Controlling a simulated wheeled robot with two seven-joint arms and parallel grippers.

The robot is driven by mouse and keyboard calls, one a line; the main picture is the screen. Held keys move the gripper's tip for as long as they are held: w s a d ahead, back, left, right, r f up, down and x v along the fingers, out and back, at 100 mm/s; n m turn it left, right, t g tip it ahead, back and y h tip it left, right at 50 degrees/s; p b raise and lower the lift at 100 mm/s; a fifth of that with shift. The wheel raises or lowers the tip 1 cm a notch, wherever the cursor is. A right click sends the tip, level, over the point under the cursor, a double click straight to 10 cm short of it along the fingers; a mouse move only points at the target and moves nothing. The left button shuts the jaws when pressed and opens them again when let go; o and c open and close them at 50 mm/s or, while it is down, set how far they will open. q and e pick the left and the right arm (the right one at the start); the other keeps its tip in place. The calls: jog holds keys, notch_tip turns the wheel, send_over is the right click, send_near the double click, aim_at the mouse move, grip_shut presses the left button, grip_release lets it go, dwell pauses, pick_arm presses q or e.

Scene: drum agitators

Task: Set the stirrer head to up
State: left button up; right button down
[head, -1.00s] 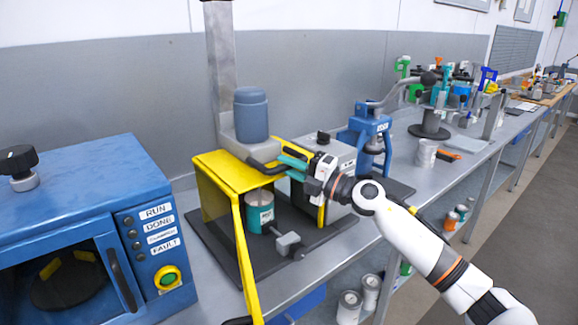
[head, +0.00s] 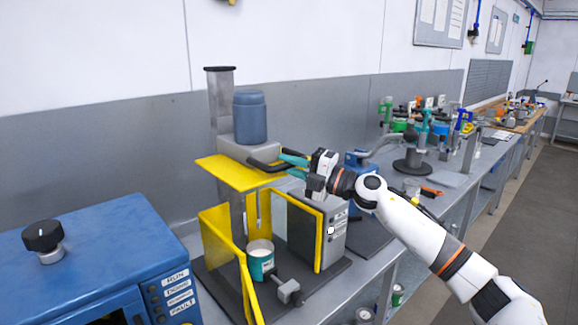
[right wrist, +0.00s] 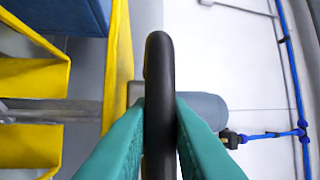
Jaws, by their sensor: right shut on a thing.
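The stirrer head (head: 235,148) is a grey carriage with a blue-grey motor (head: 250,117), mounted on an upright grey column (head: 220,90). A yellow cover plate (head: 228,174) sits under it, raised clear of the yellow guard walls (head: 217,222) below. The column's top shows a short way above the motor. My right gripper (head: 283,158) has its teal fingers shut on the head's black bar handle (head: 262,165). In the right wrist view the handle (right wrist: 159,90) stands between both fingers. My left gripper is not in view.
A teal and white can (head: 260,262) stands on the dark base inside the guard, beside a grey clamp block (head: 289,291). A grey control box (head: 333,229) is close below my right arm. A blue machine (head: 90,270) fills the lower left.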

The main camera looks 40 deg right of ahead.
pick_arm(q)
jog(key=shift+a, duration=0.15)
pick_arm(e)
jog(key=shift+d+r, duration=0.1)
jog(key=shift+r, duration=0.25)
jog(key=c, duration=1.6)
grip_release()
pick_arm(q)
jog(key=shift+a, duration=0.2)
pick_arm(e)
jog(key=shift+o, duration=1.2)
jog(key=shift+f, duration=0.1)
